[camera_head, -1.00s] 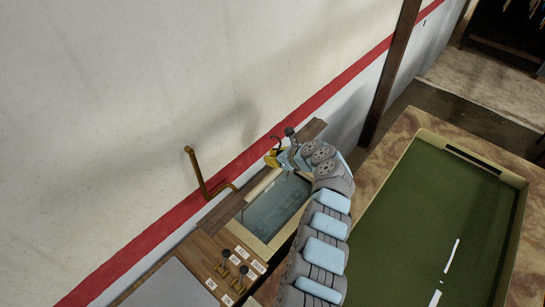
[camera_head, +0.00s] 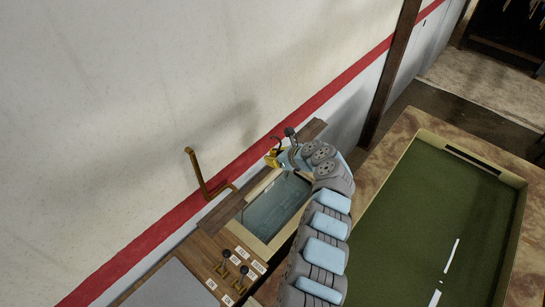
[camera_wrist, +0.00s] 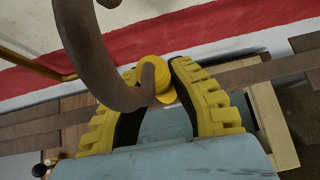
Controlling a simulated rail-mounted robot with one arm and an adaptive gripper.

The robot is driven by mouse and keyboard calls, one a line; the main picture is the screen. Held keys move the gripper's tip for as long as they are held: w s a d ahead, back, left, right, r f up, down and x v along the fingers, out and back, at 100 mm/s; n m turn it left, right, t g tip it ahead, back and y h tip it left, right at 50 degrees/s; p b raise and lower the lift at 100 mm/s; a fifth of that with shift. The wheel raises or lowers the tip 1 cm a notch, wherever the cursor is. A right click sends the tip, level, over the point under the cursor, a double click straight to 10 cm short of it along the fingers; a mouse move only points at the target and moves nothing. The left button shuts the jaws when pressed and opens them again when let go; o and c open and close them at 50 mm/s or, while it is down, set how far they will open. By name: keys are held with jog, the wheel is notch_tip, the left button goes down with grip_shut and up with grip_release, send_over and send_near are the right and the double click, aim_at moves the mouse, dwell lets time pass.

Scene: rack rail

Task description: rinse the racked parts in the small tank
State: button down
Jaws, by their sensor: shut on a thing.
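The small tank (camera_head: 243,232), cream-rimmed and holding bluish-grey liquid, stands by the wall in the head view. My gripper (camera_head: 272,158) is at its far end. In the wrist view my gripper (camera_wrist: 155,78) has yellow fingers with dark pads, closed on a yellow round knob at the foot of a thick brown curved hook (camera_wrist: 88,45). The hook also shows small and dark in the head view (camera_head: 276,140). A cream tank edge (camera_wrist: 272,125) lies to the right of the fingers. I cannot make out the rack or its parts; my arm and gripper cover part of the tank.
A brass pipe (camera_head: 196,172) rises on the wall side of the tank. A wooden panel (camera_head: 215,250) with dark knobs and labels is at the near end. A large tank with green liquid (camera_head: 440,220) lies to the right. The red-striped wall runs close behind.

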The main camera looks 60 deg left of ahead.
aim_at(280, 146)
jog(key=r+p, duration=0.1)
jog(key=r, duration=0.1)
jog(key=r+p, duration=0.3)
jog(key=p, duration=0.1)
jog(key=shift+w+d+r, duration=0.25)
jog(key=shift+d+r, duration=0.1)
jog(key=shift+r, duration=0.05)
jog(key=shift+w+d+r, duration=0.1)
jog(key=shift+r, duration=0.15)
jog(key=shift+w+d+r, duration=0.1)
jog(key=shift+d+r, duration=0.05)
jog(key=shift+r, duration=1)
jog(key=shift+d+r, duration=0.2)
jog(key=shift+r, duration=0.95)
jog(key=shift+w+d+r, duration=0.1)
jog(key=shift+d+r, duration=0.05)
jog(key=shift+r, duration=1)
